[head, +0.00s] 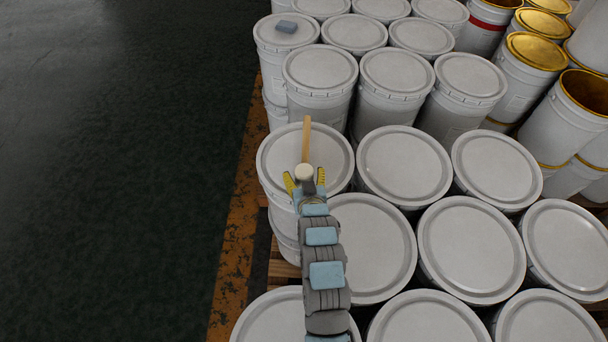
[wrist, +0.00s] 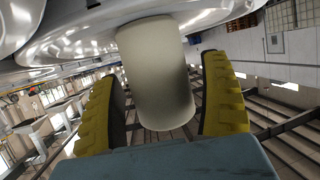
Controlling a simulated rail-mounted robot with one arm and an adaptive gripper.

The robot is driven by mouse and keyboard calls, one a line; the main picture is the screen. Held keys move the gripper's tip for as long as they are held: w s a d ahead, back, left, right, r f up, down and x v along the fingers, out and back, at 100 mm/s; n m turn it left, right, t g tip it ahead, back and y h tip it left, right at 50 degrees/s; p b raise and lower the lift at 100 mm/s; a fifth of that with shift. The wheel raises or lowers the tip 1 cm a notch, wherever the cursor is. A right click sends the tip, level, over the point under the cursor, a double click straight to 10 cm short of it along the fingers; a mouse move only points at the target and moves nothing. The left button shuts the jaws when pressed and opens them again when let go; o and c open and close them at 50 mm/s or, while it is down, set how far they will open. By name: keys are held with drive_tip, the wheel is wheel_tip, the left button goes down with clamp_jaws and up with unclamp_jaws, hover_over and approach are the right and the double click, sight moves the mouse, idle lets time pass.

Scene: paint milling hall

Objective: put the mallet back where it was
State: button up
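The mallet has a pale cylindrical head (head: 304,172) and a light wooden handle (head: 306,140). It shows over the lid of a white bucket (head: 275,160) at the left edge of the stack, with the handle pointing away from me. I cannot tell whether it rests on the lid. My gripper (head: 305,181) is open, with its yellow fingers on both sides of the mallet head. In the wrist view the pale head (wrist: 158,75) stands between the two fingers (wrist: 165,118), with narrow gaps beside it. The handle is hidden there.
Closely packed white lidded buckets (head: 470,250) fill the right and front. Open gold-lined buckets (head: 537,50) stand at the back right. Dark floor (head: 110,180) with an orange line (head: 236,240) is clear at left.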

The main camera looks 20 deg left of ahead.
drive_tip(key=shift+s+d+r, duration=0.25)
drive_tip(key=shift+s+r, duration=0.05)
drive_tip(key=v, duration=1)
drive_tip(key=shift+s+d+r+p, duration=0.1)
drive_tip(key=shift+s+p, duration=0.15)
drive_tip(key=shift+p, duration=0.15)
drive_tip(key=shift+s+d+r, duration=0.1)
drive_tip(key=shift+s+r, duration=0.05)
drive_tip(key=shift+s, duration=0.1)
